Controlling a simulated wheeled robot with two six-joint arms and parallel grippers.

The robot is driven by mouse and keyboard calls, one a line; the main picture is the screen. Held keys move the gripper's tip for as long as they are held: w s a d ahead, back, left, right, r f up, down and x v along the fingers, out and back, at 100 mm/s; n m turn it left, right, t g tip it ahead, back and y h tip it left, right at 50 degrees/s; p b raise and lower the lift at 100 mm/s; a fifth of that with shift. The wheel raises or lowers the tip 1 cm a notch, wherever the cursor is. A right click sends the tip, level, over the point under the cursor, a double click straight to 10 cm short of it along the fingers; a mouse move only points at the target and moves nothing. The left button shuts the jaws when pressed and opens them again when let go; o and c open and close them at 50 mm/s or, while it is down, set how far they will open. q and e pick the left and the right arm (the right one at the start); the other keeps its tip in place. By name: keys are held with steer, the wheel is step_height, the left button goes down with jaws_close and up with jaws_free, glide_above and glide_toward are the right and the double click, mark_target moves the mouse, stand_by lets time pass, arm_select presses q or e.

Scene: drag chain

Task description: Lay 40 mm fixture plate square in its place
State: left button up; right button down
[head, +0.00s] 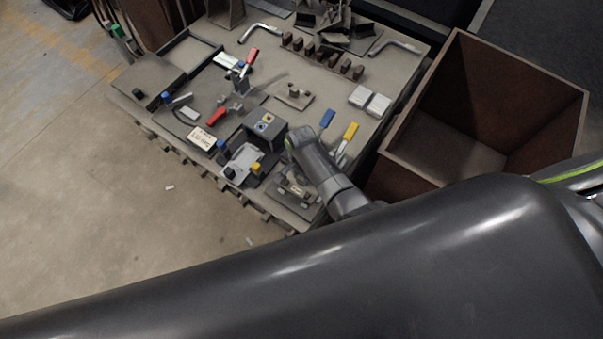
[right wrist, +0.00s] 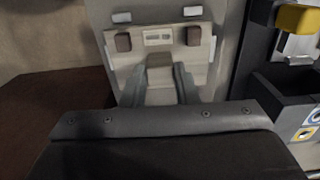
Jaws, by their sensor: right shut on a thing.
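My right gripper (right wrist: 158,88) is in the right wrist view, its two grey fingers on either side of a pale raised block. The block belongs to, or sits against, a flat pale plate (right wrist: 197,62) with a small label, which I take as the fixture plate. Its label is too small to read. Dark brown blocks stand at the plate's left and right edges, and white strips lie beyond it. In the head view the labelled plate (head: 296,188) is low at the table's front corner, beside my right wrist. The fingertips are hidden there. My left gripper is not in view.
The grey work table (head: 205,95) carries tools, blocks and small parts. A dark box with coloured round marks (head: 265,126) stands left of my right wrist. A large brown open bin (head: 440,150) stands right of the table.

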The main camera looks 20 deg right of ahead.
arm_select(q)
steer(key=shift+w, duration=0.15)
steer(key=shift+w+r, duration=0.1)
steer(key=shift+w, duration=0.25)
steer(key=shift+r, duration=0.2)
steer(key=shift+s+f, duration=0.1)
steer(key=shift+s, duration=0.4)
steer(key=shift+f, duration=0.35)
arm_select(e)
steer(key=shift+f, duration=0.45)
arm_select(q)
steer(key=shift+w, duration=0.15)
arm_select(e)
steer(key=shift+f, duration=0.1)
steer(key=shift+w+f+b, duration=0.1)
steer(key=shift+f+b, duration=0.15)
steer(key=shift+b, duration=0.15)
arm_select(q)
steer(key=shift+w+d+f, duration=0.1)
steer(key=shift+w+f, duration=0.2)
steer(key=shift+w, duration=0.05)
arm_select(e)
steer(key=shift+f, duration=0.1)
